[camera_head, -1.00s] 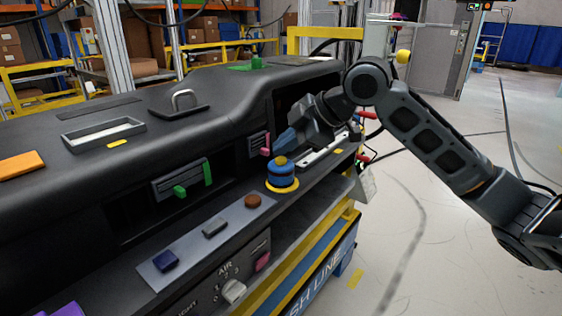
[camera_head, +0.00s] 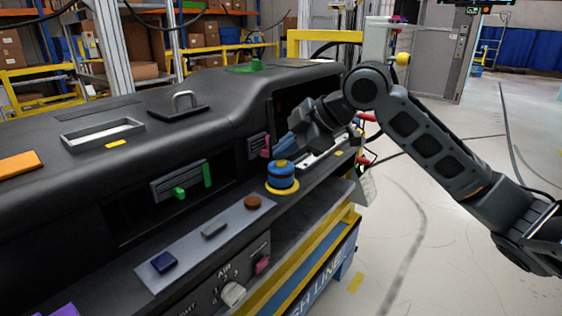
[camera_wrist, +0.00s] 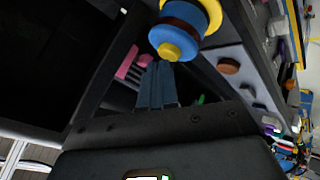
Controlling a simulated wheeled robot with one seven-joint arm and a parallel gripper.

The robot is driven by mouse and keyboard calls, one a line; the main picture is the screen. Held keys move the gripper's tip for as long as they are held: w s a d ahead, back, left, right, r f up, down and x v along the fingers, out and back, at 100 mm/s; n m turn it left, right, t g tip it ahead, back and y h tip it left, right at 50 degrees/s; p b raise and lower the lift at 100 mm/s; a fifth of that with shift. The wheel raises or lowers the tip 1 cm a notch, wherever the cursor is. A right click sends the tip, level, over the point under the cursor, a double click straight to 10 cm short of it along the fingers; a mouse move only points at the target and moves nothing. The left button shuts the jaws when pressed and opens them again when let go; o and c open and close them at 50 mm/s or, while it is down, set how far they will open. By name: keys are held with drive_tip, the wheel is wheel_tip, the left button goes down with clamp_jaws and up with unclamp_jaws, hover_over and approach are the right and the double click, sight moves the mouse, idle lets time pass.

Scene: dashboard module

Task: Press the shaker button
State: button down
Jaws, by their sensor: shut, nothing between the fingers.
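A blue cylinder with a yellow top and yellow base ring (camera_head: 281,177) stands on the ledge of the black dashboard; it also shows at the top of the wrist view (camera_wrist: 182,28). No label marks which part is the shaker button. My gripper (camera_head: 281,149) is shut and empty, just behind and above the cylinder, close to a pink lever (camera_head: 265,146). In the wrist view the shut blue-grey fingers (camera_wrist: 157,84) point towards the cylinder and the pink part (camera_wrist: 130,64). I cannot tell whether they touch anything.
A panel left of the cylinder carries a brown round button (camera_head: 253,202), a grey button (camera_head: 214,230) and a dark blue button (camera_head: 163,262). A green lever (camera_head: 180,193) sits in a recess. A white knob (camera_head: 233,293) is below. The floor at right is clear.

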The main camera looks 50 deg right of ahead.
sight(285, 162)
idle(0.6)
drive_tip(key=shift+r+p, duration=0.35)
drive_tip(key=shift+r, duration=0.3)
drive_tip(key=shift+r, duration=0.1)
drive_tip(key=shift+r+p, duration=1.65)
drive_tip(key=shift+r, duration=0.8)
